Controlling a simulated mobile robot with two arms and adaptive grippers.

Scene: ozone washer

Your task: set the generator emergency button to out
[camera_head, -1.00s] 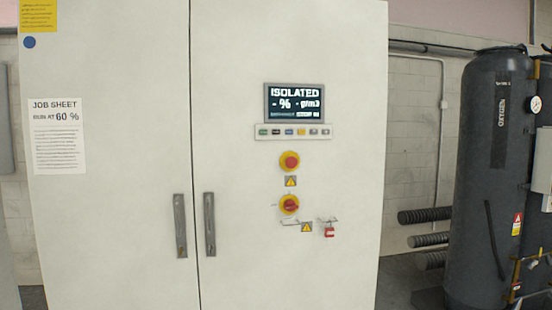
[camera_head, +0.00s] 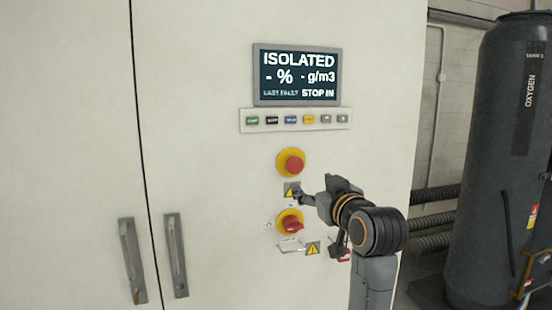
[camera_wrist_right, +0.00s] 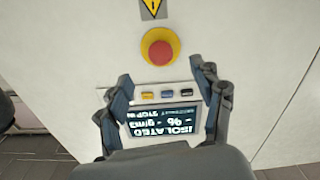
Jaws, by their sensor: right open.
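The emergency button (camera_head: 291,163) is a red mushroom head on a yellow round base, on the front of the white cabinet. My right gripper (camera_head: 300,197) is in front of the cabinet, just below the button and apart from it. In the right wrist view the red button (camera_wrist_right: 160,50) shows beyond the open, empty fingers (camera_wrist_right: 160,88). The display (camera_head: 297,75) above reads ISOLATED and STOP IN. My left gripper is in neither view.
A row of small buttons (camera_head: 295,120) lies under the display. Two door handles (camera_head: 175,255) stick out at the left. A dark oxygen tank (camera_head: 500,160) stands at the right.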

